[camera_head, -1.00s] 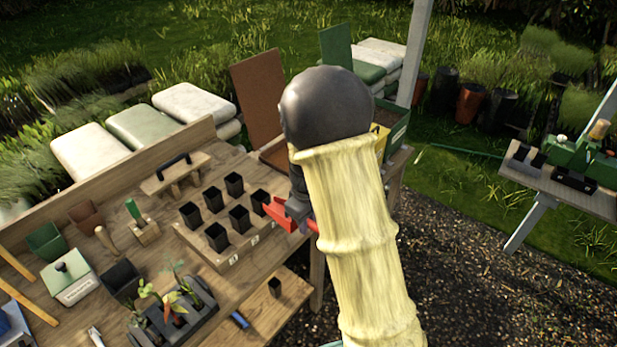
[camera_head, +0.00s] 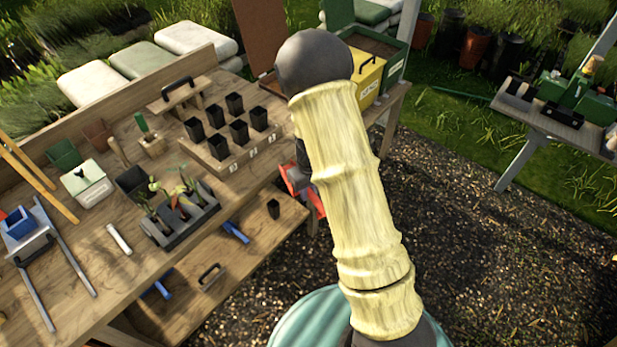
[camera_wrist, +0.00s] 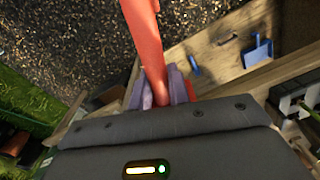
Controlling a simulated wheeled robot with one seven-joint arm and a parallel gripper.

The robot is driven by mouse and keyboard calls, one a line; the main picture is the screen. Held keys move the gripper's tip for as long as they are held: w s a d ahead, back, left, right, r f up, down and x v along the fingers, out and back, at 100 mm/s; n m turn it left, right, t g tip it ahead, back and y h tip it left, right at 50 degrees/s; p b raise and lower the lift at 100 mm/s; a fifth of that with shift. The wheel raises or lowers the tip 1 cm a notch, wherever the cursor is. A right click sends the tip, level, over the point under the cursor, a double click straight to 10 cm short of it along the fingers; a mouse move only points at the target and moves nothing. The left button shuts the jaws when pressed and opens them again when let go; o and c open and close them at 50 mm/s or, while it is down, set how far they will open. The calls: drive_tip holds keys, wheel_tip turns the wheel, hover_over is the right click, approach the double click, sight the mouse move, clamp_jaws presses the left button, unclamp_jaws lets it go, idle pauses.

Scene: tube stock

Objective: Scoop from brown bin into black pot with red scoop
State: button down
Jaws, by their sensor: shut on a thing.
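My gripper (camera_wrist: 162,92) is shut on the handle of the red scoop (camera_wrist: 145,35), which runs up out of the wrist view's top edge. The arm hides most of the gripper there, and I cannot see what the scoop holds. The brown bin, with its raised brown lid (camera_head: 258,32), stands at the bench's far right corner, mostly hidden behind my arm. Several black pots (camera_head: 240,131) stand upright in a wooden tray. Another black pot (camera_head: 273,209) stands on the lower shelf.
A yellow bin (camera_head: 367,76) and a green bin (camera_head: 395,65) stand right of the brown bin. A seedling tray (camera_head: 180,217) and a white-lidded box (camera_head: 87,183) occupy the bench. A blue tool (camera_head: 236,231) lies on the lower shelf. Open gravel lies to the right.

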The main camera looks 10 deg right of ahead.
wheel_tip(320, 180, down, 10)
drive_tip(key=s+d+m+b, duration=0.1)
drive_tip(key=s+m, duration=0.1)
drive_tip(key=m, duration=0.1)
drive_tip(key=shift+f+m, duration=0.15)
drive_tip(key=shift+m, duration=0.15)
drive_tip(key=shift+w+d, duration=0.1)
drive_tip(key=shift+d, duration=0.05)
